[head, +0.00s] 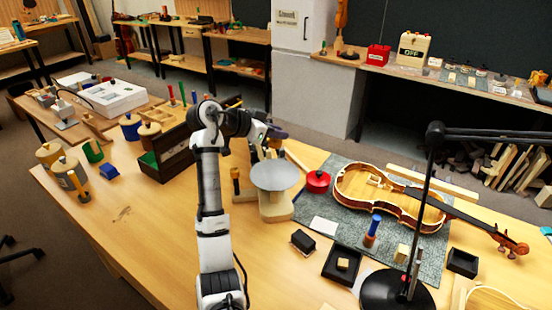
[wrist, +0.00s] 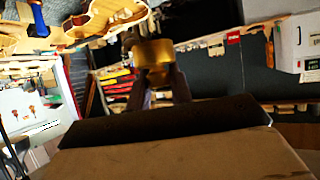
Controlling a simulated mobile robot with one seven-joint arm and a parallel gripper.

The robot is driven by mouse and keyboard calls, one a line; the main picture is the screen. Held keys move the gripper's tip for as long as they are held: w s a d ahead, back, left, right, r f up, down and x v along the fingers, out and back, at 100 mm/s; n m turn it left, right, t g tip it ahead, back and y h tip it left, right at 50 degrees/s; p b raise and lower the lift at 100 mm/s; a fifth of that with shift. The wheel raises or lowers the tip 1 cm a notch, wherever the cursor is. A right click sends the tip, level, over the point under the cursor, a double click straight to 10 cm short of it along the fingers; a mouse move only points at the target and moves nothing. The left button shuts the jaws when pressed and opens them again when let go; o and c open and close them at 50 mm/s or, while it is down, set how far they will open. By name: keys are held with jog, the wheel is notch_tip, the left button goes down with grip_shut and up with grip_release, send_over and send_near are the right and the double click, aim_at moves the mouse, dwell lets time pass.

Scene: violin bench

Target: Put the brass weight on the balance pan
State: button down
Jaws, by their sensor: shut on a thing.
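My gripper (wrist: 158,88) is shut on the brass weight (wrist: 153,56), a golden cylinder with a narrower top, seen between the fingertips in the wrist view. In the head view my gripper (head: 270,145) is just behind the balance pan (head: 274,175), a round grey disc on a pale wooden base (head: 276,207). The held weight cannot be made out clearly there. The pan looks bare. The height of the weight relative to the pan cannot be told.
A dark wooden rack (head: 178,155) stands left of the balance. A red round tin (head: 318,181) is close to its right. Beyond lie an open violin body (head: 372,193) on a grey mat and a black lamp (head: 395,290). The front left bench is mostly clear.

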notch_tip(320, 180, down, 10)
jog(key=shift+r+p, duration=0.1)
jog(key=shift+p, duration=1)
jog(key=c, duration=1.3)
grip_release()
jog(key=shift+f, duration=0.2)
jog(key=shift+o, duration=0.2)
jog(key=shift+r, duration=0.25)
jog(key=b+v, duration=0.3)
jog(key=v, duration=0.9)
jog(key=shift+b, duration=0.3)
